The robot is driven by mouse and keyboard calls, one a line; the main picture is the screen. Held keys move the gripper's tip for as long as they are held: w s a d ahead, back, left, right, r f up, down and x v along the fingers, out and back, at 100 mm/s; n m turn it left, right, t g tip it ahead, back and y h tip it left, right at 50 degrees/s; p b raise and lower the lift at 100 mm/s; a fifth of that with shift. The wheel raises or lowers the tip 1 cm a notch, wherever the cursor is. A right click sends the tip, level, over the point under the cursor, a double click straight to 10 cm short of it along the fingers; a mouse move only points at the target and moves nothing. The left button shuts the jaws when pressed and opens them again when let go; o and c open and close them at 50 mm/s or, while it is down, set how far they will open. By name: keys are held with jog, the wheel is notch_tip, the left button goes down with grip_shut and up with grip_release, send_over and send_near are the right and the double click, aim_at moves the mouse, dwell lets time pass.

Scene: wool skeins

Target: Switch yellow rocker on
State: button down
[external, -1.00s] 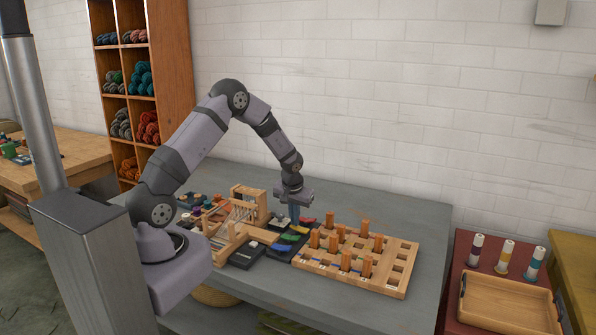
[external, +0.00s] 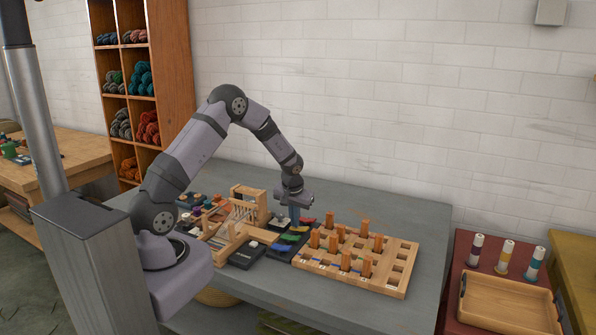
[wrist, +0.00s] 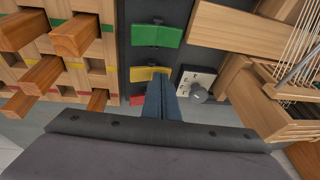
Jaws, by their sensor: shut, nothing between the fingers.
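The yellow rocker (wrist: 139,74) sits on a dark panel (wrist: 140,53) between a green rocker (wrist: 157,35) and a red rocker (wrist: 138,100). In the external view the row of coloured rockers includes the green rocker (external: 291,238), with the yellow one partly hidden near my fingers. My gripper (wrist: 160,75) is shut and empty. Its fingertips overlap the right end of the yellow rocker in the wrist view; I cannot tell whether they touch it. In the external view my gripper (external: 294,223) points down at the panel.
A pale plate with a round knob (wrist: 198,92) is just right of my fingers in the wrist view. A wooden board with orange pegs (external: 390,284) lies right of the rockers in the external view. A small wooden loom (external: 242,225) stands left of them.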

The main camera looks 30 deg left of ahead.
jog(key=shift+d+r, duration=0.1)
jog(key=shift+d, duration=0.3)
notch_tip(320, 180, up, 5)
jog(key=p, duration=0.3)
jog(key=shift+s+a+r+b, duration=0.15)
jog(key=shift+r+b, duration=0.1)
jog(key=shift+b, duration=0.25)
notch_tip(320, 180, up, 8)
jog(key=b, duration=0.2)
send_over(296, 228)
jog(key=s+a, duration=0.2)
jog(key=s, duration=0.1)
jog(key=shift+w+d, duration=0.15)
jog(key=shift+w, duration=0.05)
